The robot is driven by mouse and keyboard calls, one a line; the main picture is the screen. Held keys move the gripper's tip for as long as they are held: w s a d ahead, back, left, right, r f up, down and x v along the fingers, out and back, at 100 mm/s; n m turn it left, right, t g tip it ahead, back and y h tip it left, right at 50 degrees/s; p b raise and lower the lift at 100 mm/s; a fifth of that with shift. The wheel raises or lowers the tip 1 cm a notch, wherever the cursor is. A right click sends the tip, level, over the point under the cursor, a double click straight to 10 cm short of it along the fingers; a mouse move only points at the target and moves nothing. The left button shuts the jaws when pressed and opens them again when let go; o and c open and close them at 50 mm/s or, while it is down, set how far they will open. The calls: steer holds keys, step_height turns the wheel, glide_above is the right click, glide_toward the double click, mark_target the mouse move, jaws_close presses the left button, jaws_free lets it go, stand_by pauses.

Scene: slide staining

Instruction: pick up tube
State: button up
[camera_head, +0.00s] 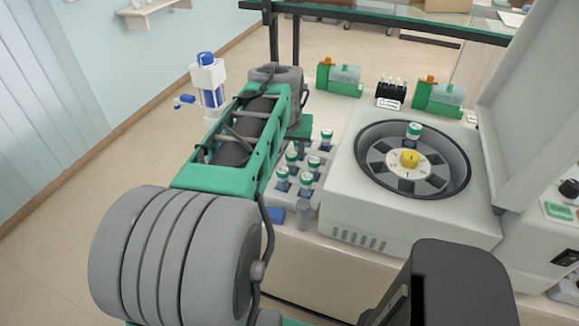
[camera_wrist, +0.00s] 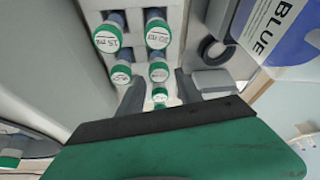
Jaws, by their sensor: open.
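Several tubes with green-rimmed white caps (camera_head: 283,172) stand in a pale rack (camera_head: 271,193) beside the centrifuge. In the wrist view, the tubes (camera_wrist: 158,34) form two columns with large labelled caps nearest the top. My gripper (camera_wrist: 160,86) is open, its two dark fingers pointing toward the rack. A small-looking tube cap (camera_wrist: 160,95) shows between the fingers, partly cut off by my gripper's body. I cannot tell whether the fingers touch it. In the head view my arm hides part of the rack's far end. Another tube (camera_head: 414,130) sits in the centrifuge rotor.
The open centrifuge (camera_head: 345,205) with a yellow hub stands right of the rack, lid raised. Green boxes (camera_head: 340,78) and a black holder (camera_head: 391,93) stand behind.

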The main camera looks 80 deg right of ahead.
mark_target(291, 153)
steer(key=x, duration=0.4)
steer(key=shift+d+f+p, duration=0.2)
steer(key=shift+p, duration=0.15)
jaws_close()
